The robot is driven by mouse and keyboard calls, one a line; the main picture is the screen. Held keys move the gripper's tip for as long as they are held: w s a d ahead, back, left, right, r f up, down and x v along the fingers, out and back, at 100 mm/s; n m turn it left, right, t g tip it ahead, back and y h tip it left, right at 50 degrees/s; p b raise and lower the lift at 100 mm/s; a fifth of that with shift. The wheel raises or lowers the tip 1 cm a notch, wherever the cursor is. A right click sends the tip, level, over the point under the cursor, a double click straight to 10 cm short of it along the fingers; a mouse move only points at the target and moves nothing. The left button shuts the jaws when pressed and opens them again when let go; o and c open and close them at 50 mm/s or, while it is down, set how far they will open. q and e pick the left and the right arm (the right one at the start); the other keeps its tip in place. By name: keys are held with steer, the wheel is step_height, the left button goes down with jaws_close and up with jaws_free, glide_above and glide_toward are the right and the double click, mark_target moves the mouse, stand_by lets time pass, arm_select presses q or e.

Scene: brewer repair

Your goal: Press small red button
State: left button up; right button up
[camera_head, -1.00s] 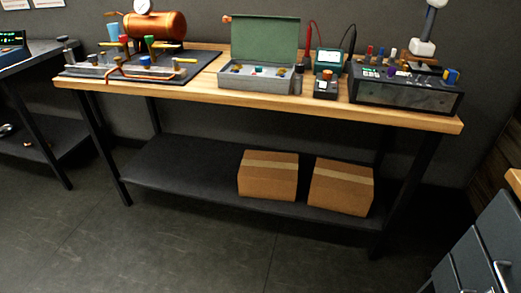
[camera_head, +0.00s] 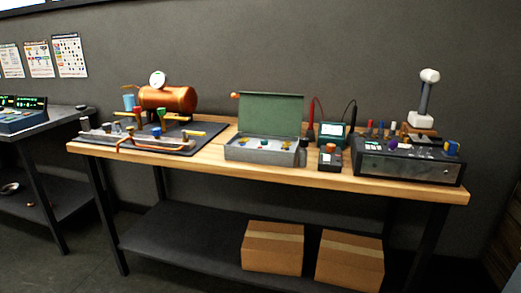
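No small red button can be made out for certain at this size. A small black box (camera_head: 329,163) with an orange-red round top (camera_head: 330,148) stands near the front edge of the workbench. To its right is a wide dark control box (camera_head: 408,164) with small knobs, a purple one and a blue-and-yellow part on top. To its left is an open grey case (camera_head: 262,153) with a green lid (camera_head: 270,115) and small coloured parts inside. Neither of my grippers is in view.
Two cardboard boxes (camera_head: 273,250) sit on the lower shelf. Another bench (camera_head: 40,133) stands at left.

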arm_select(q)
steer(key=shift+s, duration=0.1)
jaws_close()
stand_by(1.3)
